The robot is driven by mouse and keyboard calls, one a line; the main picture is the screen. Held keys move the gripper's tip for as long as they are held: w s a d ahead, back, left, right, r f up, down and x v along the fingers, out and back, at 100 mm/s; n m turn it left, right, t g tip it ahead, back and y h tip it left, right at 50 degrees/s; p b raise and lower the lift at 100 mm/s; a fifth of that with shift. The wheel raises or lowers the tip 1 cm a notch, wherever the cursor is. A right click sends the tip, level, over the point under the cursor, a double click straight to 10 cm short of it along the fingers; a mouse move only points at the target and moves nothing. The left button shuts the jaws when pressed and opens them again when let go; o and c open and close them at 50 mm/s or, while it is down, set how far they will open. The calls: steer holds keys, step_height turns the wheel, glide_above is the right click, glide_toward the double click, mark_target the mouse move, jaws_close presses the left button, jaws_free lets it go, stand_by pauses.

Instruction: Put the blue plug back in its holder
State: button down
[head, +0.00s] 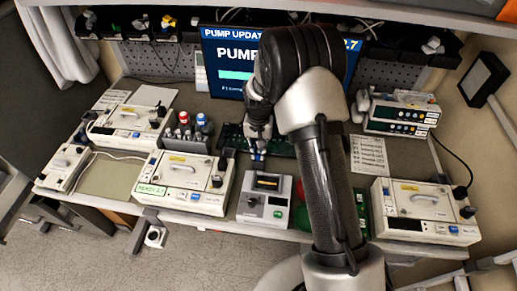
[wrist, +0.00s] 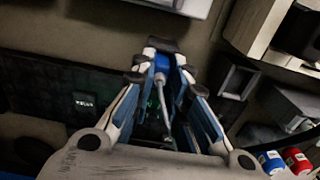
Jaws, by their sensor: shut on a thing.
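My gripper (head: 258,150) points down over the back middle of the bench, in front of the screen. It is shut on the blue plug (head: 257,157). In the wrist view the blue plug (wrist: 162,63) shows between the fingertips of my gripper (wrist: 163,60), with a grey shaft or lead running from it back between the fingers. A grey square hollow block (wrist: 236,80) stands right of the fingers in the wrist view; I cannot tell whether it is the plug's holder.
A grey device (head: 265,200) stands in front of my gripper. A white pump (head: 185,180) is to its left, another (head: 425,212) at the right. A green board (head: 232,134) lies under my gripper.

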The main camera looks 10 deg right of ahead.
steer(key=shift+f, duration=0.1)
stand_by(0.3)
steer(key=c, duration=1.5)
jaws_free()
steer(key=shift+r+p, duration=2.15)
steer(key=shift+r, duration=1.35)
